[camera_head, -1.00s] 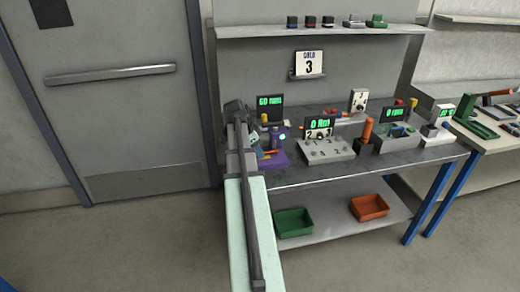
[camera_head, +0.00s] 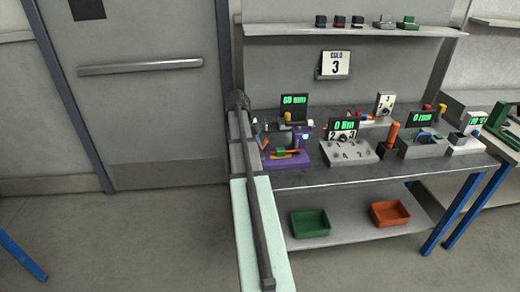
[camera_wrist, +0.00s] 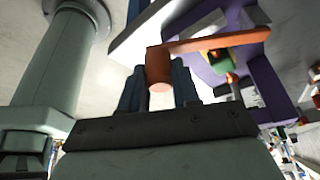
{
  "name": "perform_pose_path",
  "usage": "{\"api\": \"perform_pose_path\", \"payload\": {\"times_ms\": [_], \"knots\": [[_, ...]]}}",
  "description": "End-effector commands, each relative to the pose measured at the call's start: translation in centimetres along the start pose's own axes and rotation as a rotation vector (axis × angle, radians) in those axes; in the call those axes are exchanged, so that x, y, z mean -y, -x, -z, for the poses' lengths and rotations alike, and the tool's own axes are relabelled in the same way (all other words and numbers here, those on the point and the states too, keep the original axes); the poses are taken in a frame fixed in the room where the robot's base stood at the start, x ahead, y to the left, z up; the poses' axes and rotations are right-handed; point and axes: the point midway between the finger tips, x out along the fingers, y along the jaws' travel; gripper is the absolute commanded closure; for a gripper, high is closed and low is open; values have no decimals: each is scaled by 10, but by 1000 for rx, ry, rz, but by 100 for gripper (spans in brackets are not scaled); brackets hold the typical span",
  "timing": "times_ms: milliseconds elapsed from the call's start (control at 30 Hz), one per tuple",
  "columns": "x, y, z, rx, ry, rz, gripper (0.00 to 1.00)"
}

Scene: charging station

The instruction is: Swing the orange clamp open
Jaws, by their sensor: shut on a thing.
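The orange clamp (camera_wrist: 217,42) is a bar with a rounded knob at its left end in the wrist view. My gripper (camera_wrist: 159,82) is shut on that knob, with a dark finger on each side of it. The bar runs from the knob to the right, across a purple fixture (camera_wrist: 262,75). A green and yellow part (camera_wrist: 221,60) sits just under the bar. In the head view the purple fixture (camera_head: 287,161) stands at the left end of the bench, with the orange clamp (camera_head: 287,152) low across it. My arm hides most of my gripper there.
A screen reading 60 (camera_head: 294,108) stands behind the fixture. A grey numbered block (camera_head: 348,153) is to its right, with more stations beyond on the bench (camera_head: 322,177). Green (camera_head: 310,223) and orange (camera_head: 390,213) bins sit on the lower shelf. A door is at left.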

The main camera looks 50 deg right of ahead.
Motion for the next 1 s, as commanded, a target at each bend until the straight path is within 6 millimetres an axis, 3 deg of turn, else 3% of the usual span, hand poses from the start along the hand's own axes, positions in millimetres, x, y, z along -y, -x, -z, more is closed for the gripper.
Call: {"api": "perform_pose_path", "payload": {"times_ms": [633,667,900,1000], "knots": [[0,2,-6,2,-45,-19,100],[0,2,-6,2,-45,-19,67],[0,2,-6,2,-45,-19,44],[0,2,-6,1,-45,-19,43]]}}
